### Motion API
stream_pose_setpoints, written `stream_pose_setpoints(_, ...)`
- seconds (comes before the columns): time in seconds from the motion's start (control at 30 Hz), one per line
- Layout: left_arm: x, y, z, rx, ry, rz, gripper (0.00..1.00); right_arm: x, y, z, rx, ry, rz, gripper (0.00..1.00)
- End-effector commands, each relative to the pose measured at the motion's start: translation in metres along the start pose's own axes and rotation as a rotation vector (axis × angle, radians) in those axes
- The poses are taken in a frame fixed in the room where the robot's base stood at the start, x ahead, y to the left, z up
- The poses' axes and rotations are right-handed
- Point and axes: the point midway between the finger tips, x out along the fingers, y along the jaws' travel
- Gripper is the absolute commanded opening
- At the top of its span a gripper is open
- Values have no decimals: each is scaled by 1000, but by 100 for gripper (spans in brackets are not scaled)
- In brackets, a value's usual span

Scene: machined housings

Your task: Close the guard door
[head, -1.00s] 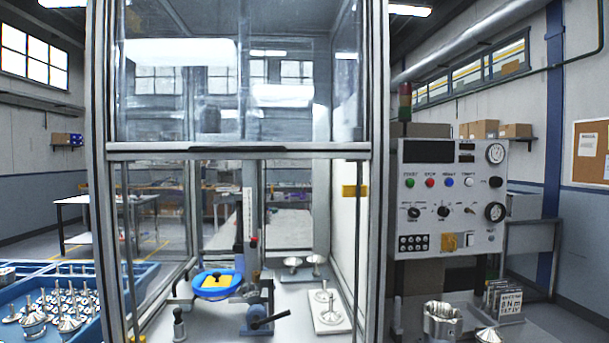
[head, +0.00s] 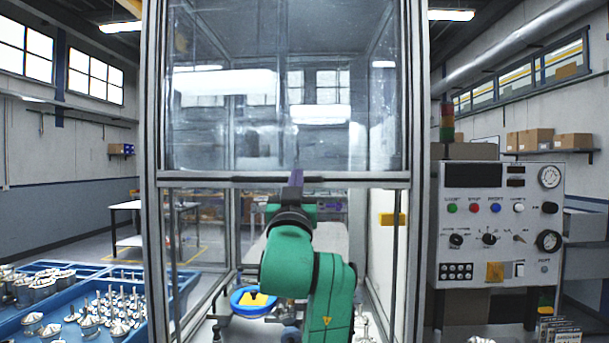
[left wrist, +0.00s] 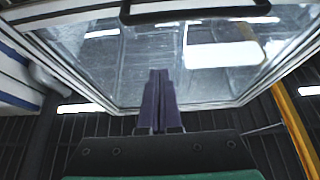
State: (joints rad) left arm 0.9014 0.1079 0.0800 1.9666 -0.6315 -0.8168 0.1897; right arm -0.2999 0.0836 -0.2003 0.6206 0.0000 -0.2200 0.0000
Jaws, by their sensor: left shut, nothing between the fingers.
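The guard door (head: 250,110) is a clear panel in a grey frame, raised over the upper half of the machine enclosure. The opening below its bottom rail (head: 215,181) is uncovered. A dark handle (head: 245,180) runs along the middle of that rail. My left gripper (head: 296,176) is in front of the rail by the handle, its fingers pointing up. In the left wrist view its purple fingers (left wrist: 157,98) are together and empty, below the clear panel (left wrist: 110,70); a dark bar (left wrist: 200,12) is beyond them. I cannot tell whether they touch the door. My right gripper is not in view.
Inside the enclosure a blue bowl-shaped fixture (head: 248,303) is partly hidden by my arm. A control panel (head: 496,222) stands at right. Blue trays (head: 160,322) with metal parts lie at left. A yellow block (head: 392,219) is on the right side of the opening.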

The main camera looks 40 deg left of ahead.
Motion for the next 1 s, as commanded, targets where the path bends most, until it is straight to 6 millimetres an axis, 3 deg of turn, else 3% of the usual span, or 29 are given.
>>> stream_pose_setpoints(0.03, 13, 0, -5, 1, -2, -1, 0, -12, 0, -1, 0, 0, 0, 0)
stream_pose_setpoints(0.37, 87, 0, -7, 2, -4, 0, 0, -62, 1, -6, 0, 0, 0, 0)
stream_pose_setpoints(0.43, 83, 2, 11, 1, -9, 5, 0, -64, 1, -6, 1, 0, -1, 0)
stream_pose_setpoints(0.6, 73, 1, 33, -1, -5, 3, 0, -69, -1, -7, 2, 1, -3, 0)
stream_pose_setpoints(1.0, 70, 1, 39, 0, -2, 3, 0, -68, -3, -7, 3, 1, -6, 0)
